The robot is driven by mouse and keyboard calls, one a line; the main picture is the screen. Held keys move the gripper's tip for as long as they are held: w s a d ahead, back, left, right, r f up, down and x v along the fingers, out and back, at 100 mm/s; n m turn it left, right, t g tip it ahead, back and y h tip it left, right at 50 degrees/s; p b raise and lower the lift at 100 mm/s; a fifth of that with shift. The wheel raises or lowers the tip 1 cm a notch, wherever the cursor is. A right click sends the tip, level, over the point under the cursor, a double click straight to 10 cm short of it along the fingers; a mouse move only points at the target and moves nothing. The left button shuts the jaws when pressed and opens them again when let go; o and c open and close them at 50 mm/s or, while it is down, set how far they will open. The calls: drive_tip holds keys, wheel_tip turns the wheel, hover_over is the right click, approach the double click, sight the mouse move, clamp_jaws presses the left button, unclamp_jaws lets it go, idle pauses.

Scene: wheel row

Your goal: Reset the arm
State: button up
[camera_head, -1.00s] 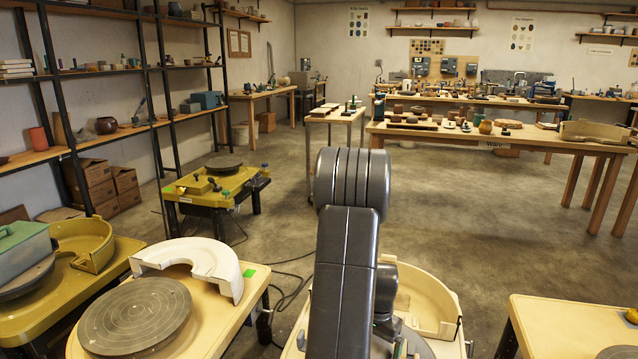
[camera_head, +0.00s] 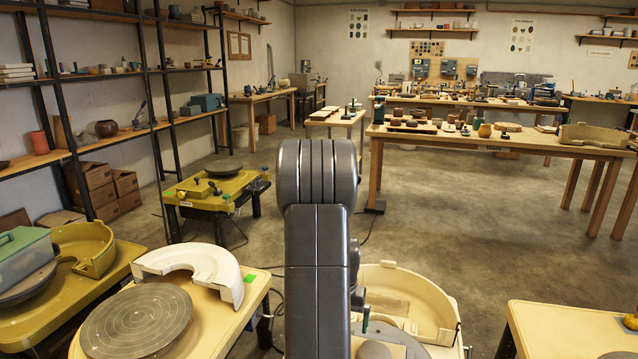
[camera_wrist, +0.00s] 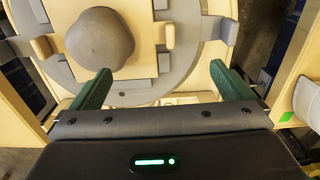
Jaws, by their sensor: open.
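My gripper (camera_wrist: 161,90) shows in the wrist view with its two green fingers spread wide apart and nothing between them. Beyond the fingertips, a grey rounded lump (camera_wrist: 100,38) sits on a square wooden board over a grey wheel disc. The lump is apart from the fingers. In the head view my dark grey arm stands upright in front of the wheel with the cream splash pan (camera_head: 436,300) and hides part of it.
A wheel with a grey disc (camera_head: 137,318) and a white half-ring pan (camera_head: 190,262) stands at left. A pale table (camera_head: 560,335) is at right. Shelves (camera_head: 100,140) line the left wall. Open concrete floor lies ahead, before the long wooden table (camera_head: 545,146).

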drive_tip(key=w+a+n+b, duration=0.1)
drive_tip(key=a+n, duration=0.2)
drive_tip(key=a, duration=0.2)
drive_tip(key=shift+w+a+r, duration=0.2)
drive_tip(key=shift+a+r, duration=0.15)
drive_tip(key=shift+a, duration=0.05)
